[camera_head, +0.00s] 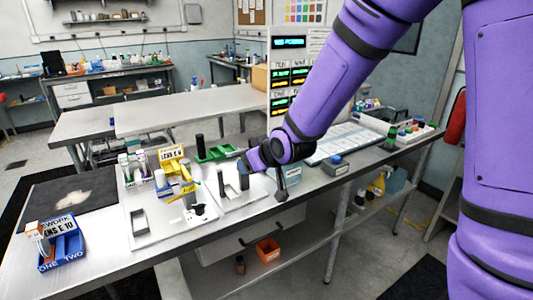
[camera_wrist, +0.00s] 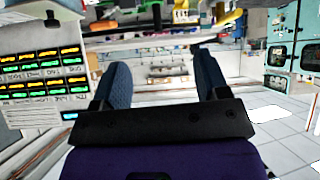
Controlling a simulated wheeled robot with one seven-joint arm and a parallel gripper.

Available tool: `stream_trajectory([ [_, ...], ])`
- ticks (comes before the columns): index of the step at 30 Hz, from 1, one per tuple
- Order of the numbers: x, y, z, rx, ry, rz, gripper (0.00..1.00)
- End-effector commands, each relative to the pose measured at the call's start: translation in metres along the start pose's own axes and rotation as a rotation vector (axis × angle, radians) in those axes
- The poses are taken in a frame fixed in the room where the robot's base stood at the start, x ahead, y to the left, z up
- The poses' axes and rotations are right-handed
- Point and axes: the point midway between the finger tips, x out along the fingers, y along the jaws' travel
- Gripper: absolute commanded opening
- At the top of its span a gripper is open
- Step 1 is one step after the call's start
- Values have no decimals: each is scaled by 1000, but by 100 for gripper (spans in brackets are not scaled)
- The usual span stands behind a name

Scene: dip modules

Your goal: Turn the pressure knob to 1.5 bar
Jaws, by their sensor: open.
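No pressure knob or bar scale can be made out for certain in either view. A small black part on a white block (camera_head: 198,209) stands on the left white board in the head view, but I cannot tell whether it is the knob. My gripper (camera_head: 243,172) is above the right white board (camera_head: 229,198), to the right of that part. In the wrist view my gripper (camera_wrist: 163,76) shows two dark blue fingers spread wide, with nothing between them. My purple arm hides part of the bench behind the gripper.
A green holder (camera_head: 217,153) and a black upright cylinder (camera_head: 199,147) stand close behind the gripper. Yellow parts (camera_head: 172,153) and a blue bin (camera_head: 62,248) are to the left. A display panel (camera_head: 289,75) rises behind. The bench's front edge (camera_head: 160,258) is bare.

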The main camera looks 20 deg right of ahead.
Motion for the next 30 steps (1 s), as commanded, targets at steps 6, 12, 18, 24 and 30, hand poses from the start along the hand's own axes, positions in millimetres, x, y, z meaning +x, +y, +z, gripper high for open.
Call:
stream_trajectory([
  [6,-26,12,-6,14,-33,24,68],
  [12,-37,17,-6,22,-52,33,68],
  [18,-40,18,-6,23,-57,35,68],
  [24,-39,18,-6,24,-56,35,56],
  [30,-13,10,-8,45,-14,26,56],
])
